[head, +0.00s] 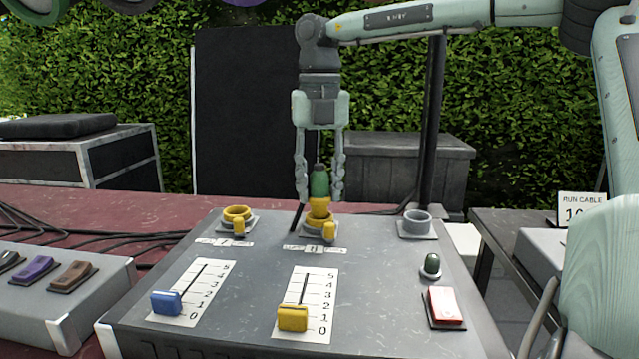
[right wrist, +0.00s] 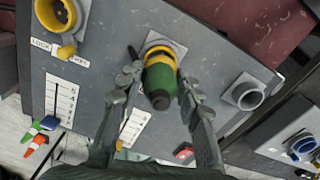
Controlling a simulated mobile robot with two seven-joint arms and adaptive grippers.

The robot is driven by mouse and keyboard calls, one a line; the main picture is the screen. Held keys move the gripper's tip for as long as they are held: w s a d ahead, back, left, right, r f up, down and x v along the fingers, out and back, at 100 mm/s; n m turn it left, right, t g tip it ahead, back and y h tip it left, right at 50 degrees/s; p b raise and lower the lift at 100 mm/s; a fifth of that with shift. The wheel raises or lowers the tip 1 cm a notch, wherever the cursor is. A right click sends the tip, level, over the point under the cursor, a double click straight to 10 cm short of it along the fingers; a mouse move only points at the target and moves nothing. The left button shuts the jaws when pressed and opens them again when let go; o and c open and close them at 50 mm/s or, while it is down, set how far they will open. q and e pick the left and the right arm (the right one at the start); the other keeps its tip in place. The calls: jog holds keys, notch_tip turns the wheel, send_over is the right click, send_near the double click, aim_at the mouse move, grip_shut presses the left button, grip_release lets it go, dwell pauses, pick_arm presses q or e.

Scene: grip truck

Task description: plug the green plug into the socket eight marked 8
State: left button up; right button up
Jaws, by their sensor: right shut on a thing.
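The green plug (head: 319,183) stands upright at the middle socket (head: 313,224) of the grey panel. It has a yellow band at its lower end and a dark tip on top. My right gripper (head: 320,195) comes from above and is shut on the plug, one finger on each side. In the right wrist view the green plug (right wrist: 162,88) lies between the fingers, over the yellow socket ring (right wrist: 176,48). I cannot tell how deep it sits. No marking 8 is readable on any socket. My left gripper is not in view.
The panel also has a left yellow socket (head: 237,214), a grey socket (head: 417,224), blue (head: 166,303) and yellow (head: 292,318) sliders, a red switch (head: 446,306) and a green lamp (head: 432,264). A "RUN CABLE" card (head: 582,207) stands right. A blue socket (right wrist: 302,146) shows in the right wrist view.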

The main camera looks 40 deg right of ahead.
jog(key=shift+f+b, duration=0.75)
jog(key=shift+f, duration=0.45)
jog(key=o, duration=1.6)
jog(key=shift+o, duration=0.2)
jog(key=shift+r, duration=0.1)
jog(key=shift+r+p, duration=1)
jog(key=shift+r, duration=0.2)
jog(key=shift+r+p, duration=0.45)
jog(key=shift+r, duration=0.8)
jog(key=shift+w, duration=0.15)
